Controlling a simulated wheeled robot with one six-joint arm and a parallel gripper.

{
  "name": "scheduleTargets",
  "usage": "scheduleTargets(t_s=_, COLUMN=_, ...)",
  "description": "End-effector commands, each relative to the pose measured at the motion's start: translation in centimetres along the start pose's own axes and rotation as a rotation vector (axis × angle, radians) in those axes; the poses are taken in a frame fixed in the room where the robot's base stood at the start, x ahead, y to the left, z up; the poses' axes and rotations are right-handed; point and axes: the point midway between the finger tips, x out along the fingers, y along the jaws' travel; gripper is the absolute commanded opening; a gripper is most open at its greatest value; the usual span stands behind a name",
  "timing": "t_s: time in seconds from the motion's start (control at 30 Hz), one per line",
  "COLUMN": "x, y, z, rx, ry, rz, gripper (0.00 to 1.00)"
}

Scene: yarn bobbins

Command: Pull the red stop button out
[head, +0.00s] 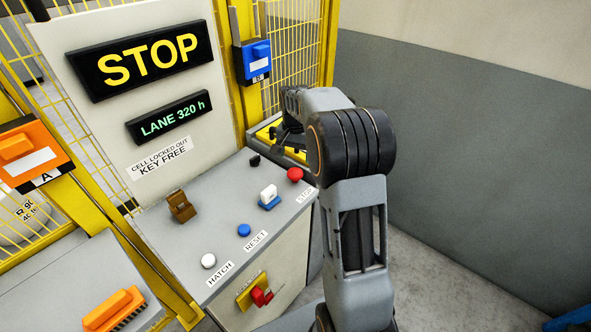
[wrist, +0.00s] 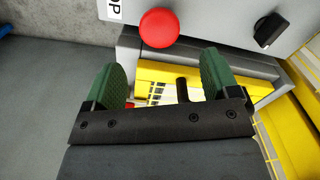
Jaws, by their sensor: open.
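The red stop button (head: 295,174) is a round red mushroom head at the right end of the grey sloped panel, near the STOP label. In the wrist view the red stop button (wrist: 159,28) lies beyond my fingertips, near the top middle. My gripper (wrist: 162,75) is open, with its two green-padded fingers spread apart and nothing between them. The button lies in line with the gap and is not touched by either finger in that view. In the head view my gripper (head: 284,135) is small and dark, behind the button, partly hidden by my arm.
The panel (head: 222,215) also carries a black knob (head: 254,160), a white-and-blue switch (head: 268,196), a blue button (head: 244,230), a white button (head: 208,261) and a brown part (head: 181,206). A red handle (head: 262,297) is on its front. Yellow fencing stands behind. Floor at right is clear.

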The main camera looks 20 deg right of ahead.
Motion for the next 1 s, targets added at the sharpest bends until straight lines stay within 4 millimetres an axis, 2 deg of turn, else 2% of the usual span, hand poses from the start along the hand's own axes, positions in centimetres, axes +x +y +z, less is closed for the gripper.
scheduleTargets(t_s=0.2, x=3.9, y=0.1, z=0.1, rx=0.000, ry=-0.004, rz=0.002, gripper=0.81)
scheduleTargets(t_s=0.4, x=6.1, y=0.0, z=0.0, rx=-0.001, ry=-0.002, rz=0.001, gripper=0.81)
scheduleTargets(t_s=0.6, x=7.0, y=0.0, z=0.0, rx=-0.001, ry=0.000, rz=0.000, gripper=0.81)
scheduleTargets(t_s=0.9, x=7.1, y=0.0, z=0.0, rx=-0.001, ry=0.001, rz=0.000, gripper=0.81)
scheduleTargets(t_s=1.0, x=7.1, y=0.0, z=0.0, rx=-0.001, ry=0.001, rz=0.000, gripper=0.71)
